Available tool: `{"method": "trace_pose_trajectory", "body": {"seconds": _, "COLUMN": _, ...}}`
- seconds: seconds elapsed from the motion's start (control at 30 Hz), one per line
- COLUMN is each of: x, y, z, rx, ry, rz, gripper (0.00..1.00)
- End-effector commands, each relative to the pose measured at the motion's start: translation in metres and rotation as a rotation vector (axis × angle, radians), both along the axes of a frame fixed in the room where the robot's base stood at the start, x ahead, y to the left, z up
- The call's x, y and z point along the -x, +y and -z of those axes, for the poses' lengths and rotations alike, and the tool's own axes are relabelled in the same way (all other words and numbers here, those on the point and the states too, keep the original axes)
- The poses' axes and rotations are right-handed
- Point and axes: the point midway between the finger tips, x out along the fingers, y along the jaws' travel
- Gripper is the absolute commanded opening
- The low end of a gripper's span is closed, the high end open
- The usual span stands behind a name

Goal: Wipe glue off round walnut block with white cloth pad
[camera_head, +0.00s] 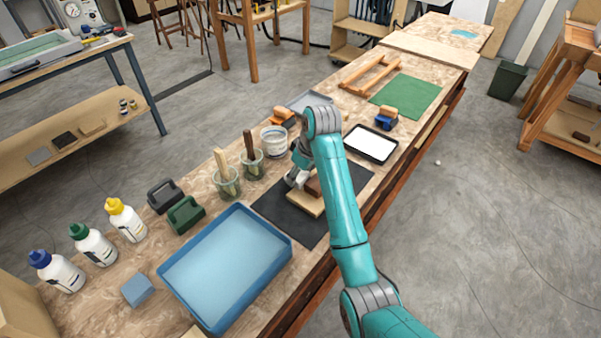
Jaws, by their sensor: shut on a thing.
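A dark brown walnut block (313,187) sits on a pale wooden board (304,204) on a black mat (272,206). My teal arm hides part of the block, so its full outline and any glue cannot be made out. My gripper (294,181) is low over the mat, just left of the block. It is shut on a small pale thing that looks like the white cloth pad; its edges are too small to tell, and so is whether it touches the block.
A blue tray (205,318) is at the near left of the bench. Glass jars with brushes (228,184) and a white tub (274,140) stand left of the mat. A black-rimmed white tray (371,145) and a green mat (406,96) lie beyond my arm.

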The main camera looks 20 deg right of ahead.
Motion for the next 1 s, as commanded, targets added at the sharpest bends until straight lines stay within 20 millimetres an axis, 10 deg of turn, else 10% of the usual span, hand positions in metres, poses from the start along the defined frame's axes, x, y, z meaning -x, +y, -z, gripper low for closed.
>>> {"method": "trace_pose_trajectory", "body": {"seconds": 1.0, "x": -0.0001, "y": -0.0002, "z": 0.0052, "rx": 0.0, "ry": 0.0, "rz": 0.0, "gripper": 0.29}}
